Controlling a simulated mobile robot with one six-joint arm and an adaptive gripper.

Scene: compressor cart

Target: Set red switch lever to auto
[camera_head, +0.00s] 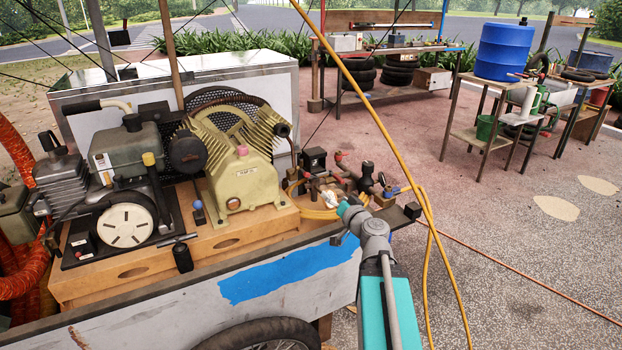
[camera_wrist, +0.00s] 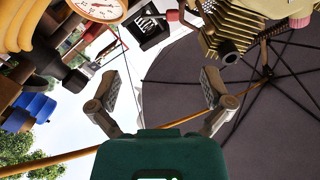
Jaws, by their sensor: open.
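A black switch box (camera_wrist: 150,28) with a pale label shows at the top of the wrist view, beyond my fingers. A red knob-like part (camera_wrist: 172,16) sits beside it; I cannot tell if this is the red lever or which setting it marks. In the head view a black box (camera_head: 315,160) stands at the right of the compressor, and the lever cannot be made out clearly. My gripper (camera_head: 332,200) is at the cart's right end, in front of the fittings there. In the wrist view my gripper (camera_wrist: 160,90) has its fingers wide apart with nothing between them.
The yellow-green compressor (camera_head: 238,165) and the engine (camera_head: 125,190) fill the cart. Hoses and fittings (camera_head: 365,180) crowd its right end. A gauge (camera_wrist: 100,8) shows in the wrist view. Paving at the right is open.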

